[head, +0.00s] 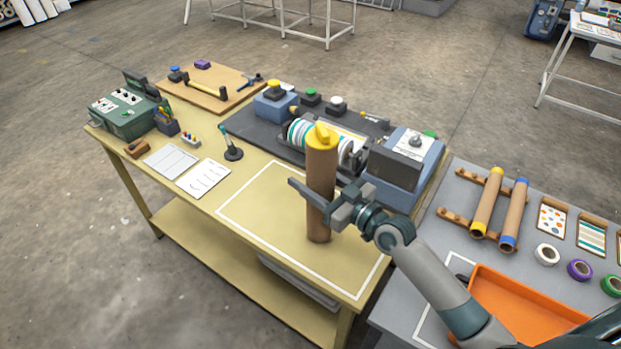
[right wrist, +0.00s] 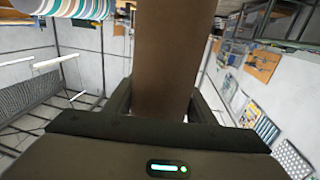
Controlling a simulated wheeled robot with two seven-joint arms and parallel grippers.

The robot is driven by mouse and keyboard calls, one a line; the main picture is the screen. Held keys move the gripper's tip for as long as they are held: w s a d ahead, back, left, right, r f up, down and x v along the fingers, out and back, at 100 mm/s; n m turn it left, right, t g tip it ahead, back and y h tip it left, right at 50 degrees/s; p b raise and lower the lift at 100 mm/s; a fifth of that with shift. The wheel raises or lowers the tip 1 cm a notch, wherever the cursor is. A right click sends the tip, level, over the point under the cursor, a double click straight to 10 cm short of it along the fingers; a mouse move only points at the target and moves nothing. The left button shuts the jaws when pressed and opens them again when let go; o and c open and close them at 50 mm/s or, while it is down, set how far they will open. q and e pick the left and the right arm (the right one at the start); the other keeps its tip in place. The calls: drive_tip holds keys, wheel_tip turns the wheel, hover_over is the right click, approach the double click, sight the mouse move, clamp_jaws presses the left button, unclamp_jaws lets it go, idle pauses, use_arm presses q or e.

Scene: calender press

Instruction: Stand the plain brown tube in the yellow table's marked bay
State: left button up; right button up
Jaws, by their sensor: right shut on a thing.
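A brown tube (head: 320,185) stands upright over the yellow table (head: 200,195), inside the white-outlined bay (head: 262,238). Its body is plain brown, and yellow shows at its top end. My right gripper (head: 328,204) is shut on the tube around its lower middle, coming in from the right. The tube (right wrist: 178,60) also fills the middle of the right wrist view, between the two dark fingers (right wrist: 162,105). Its lower end appears at the table surface within the bay; I cannot tell whether it touches. My left gripper is not in view.
Behind the bay is a press with striped rollers (head: 300,133) and a blue-grey housing (head: 405,165). Papers (head: 203,178) and a small stand (head: 232,152) lie left. A grey table at right holds racked tubes (head: 487,200), tape rolls (head: 547,255) and an orange tray (head: 520,305).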

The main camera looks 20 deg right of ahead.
drive_tip(key=shift+f, duration=0.4)
drive_tip(key=shift+f, duration=0.15)
drive_tip(key=o, duration=1.1)
drive_tip(key=shift+o, duration=0.2)
